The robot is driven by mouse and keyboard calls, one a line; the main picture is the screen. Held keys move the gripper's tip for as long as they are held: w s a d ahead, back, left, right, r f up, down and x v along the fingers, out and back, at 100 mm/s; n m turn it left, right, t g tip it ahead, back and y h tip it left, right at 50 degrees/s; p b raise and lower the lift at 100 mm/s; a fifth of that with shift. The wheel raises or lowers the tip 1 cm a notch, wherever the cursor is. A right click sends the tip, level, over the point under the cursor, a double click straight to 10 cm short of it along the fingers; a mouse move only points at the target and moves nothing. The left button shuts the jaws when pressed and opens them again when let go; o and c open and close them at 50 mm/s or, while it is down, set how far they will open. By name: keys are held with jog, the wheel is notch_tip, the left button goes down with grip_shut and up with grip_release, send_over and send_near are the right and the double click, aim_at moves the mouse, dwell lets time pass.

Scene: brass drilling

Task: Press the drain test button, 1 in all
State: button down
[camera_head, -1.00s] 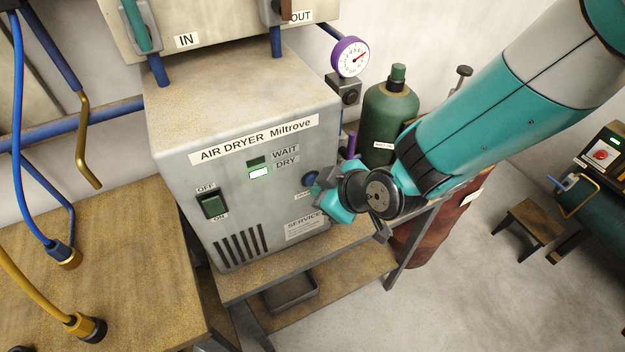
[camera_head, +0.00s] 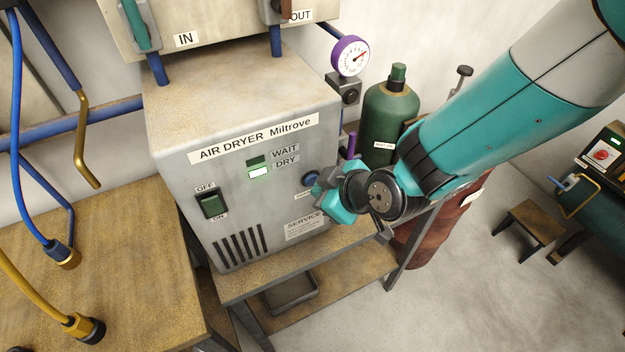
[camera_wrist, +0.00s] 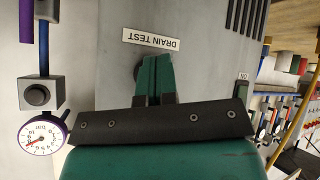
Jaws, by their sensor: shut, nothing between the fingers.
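The air dryer (camera_head: 180,185) is a grey box on a bench, with its lit DRY lamp (camera_head: 259,172) on the front panel. The drain test button (camera_head: 309,178) is a round blue button in a dark ring, at the right of the panel. Its DRAIN TEST label (camera_wrist: 150,40) reads upside down in the wrist view. There the button (camera_wrist: 138,68) is a dark edge, mostly hidden behind my fingers. My gripper (camera_head: 318,188) is shut and empty, just right of the button in the head view. The wrist view shows its green fingertips (camera_wrist: 156,60) together. Contact cannot be told.
A green off/on switch (camera_head: 211,204) and vent slots (camera_head: 240,245) are on the same panel. A purple gauge (camera_head: 350,56) above a grey block with a dark knob (camera_head: 349,96) stands behind. A green gas cylinder (camera_head: 388,118) is close behind my arm.

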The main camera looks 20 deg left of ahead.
jog(key=shift+s+d, duration=0.35)
jog(key=shift+d, duration=0.05)
jog(key=s+d+b, duration=0.1)
jog(key=s+d, duration=0.2)
jog(key=shift+s+d, duration=0.1)
jog(key=shift+d, duration=0.3)
dwell(0.7)
jog(key=d+r+m+g+h, duration=0.1)
jog(key=d+r+m+h, duration=0.1)
jog(key=d+r+m, duration=0.55)
jog(key=s+d+r+m+g+h, duration=0.1)
jog(key=s+d+r, duration=0.3)
jog(key=d, duration=0.4)
jog(key=s+d+r+m+g+h, duration=0.1)
jog(key=s+d+r+m, duration=0.1)
jog(key=s+d+r, duration=0.2)
jog(key=d+r+b, duration=0.1)
jog(key=d+r, duration=0.2)
jog(key=d, duration=0.1)
jog(key=shift+s+d+g, duration=0.2)
jog(key=shift+s+g, duration=0.1)
jog(key=shift+s, duration=0.1)
